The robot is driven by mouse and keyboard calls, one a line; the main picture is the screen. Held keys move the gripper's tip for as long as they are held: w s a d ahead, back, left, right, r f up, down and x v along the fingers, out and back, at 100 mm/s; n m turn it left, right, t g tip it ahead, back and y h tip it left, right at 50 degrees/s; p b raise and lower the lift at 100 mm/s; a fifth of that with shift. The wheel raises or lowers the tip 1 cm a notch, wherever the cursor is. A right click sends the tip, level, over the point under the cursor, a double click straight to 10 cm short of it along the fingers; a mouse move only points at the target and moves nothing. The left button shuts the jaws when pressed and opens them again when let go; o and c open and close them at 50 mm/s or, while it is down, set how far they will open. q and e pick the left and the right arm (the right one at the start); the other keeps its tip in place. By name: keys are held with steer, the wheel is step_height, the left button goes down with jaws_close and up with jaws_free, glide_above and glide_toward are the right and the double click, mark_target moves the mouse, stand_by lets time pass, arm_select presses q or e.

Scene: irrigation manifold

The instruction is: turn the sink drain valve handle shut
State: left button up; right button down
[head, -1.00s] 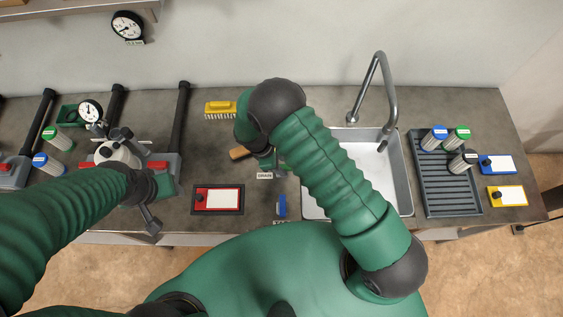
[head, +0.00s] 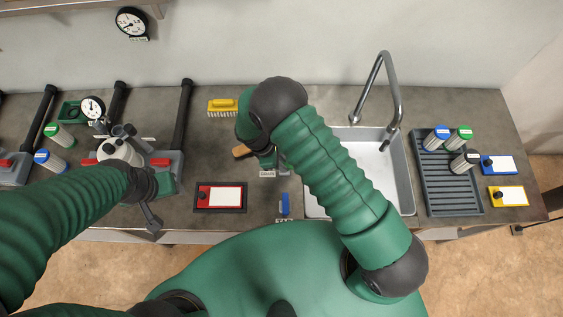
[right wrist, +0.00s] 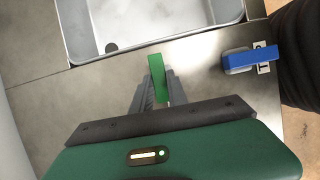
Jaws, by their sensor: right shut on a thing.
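The green valve handle (right wrist: 157,78) shows in the right wrist view as a bar standing out between the fingers of my right gripper (right wrist: 155,92). The right gripper is shut on it. In the head view my right gripper (head: 266,158) is low over the counter left of the sink, just above a small white label (head: 267,173). My arm hides most of the handle there. My left gripper (head: 163,184) is by the grey manifold at the left; its fingers cannot be made out clearly.
A blue handle (head: 285,205) is close by; it also shows in the right wrist view (right wrist: 250,60). The sink (head: 409,180) lies to the right. A red-framed plate (head: 220,197), a wooden handle (head: 241,152) and a yellow brush (head: 222,106) are left of the right gripper.

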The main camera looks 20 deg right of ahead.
steer(key=m+b, duration=0.1)
steer(key=m, duration=0.1)
steer(key=m+g+b, duration=0.1)
steer(key=m, duration=0.1)
steer(key=shift+d+f+y, duration=0.2)
steer(key=shift+d+y, duration=0.1)
steer(key=shift+d, duration=0.05)
steer(key=m+b, duration=0.1)
steer(key=m, duration=0.1)
steer(key=m+g+y+b, duration=0.1)
steer(key=m, duration=0.1)
steer(key=shift+d+g, duration=0.1)
steer(key=shift+g, duration=0.2)
steer(key=m+y, duration=0.1)
steer(key=m, duration=0.1)
steer(key=m+y+b, duration=0.1)
steer(key=m, duration=0.2)
steer(key=shift+d+g, duration=0.1)
steer(key=shift+g, duration=0.3)
steer(key=m+y, duration=0.2)
steer(key=m, duration=0.2)
steer(key=shift+m, duration=0.3)
steer(key=c, duration=1.5)
jaws_free()
steer(key=shift+o, duration=1)
steer(key=shift+r, duration=0.15)
steer(key=shift+w, duration=0.1)
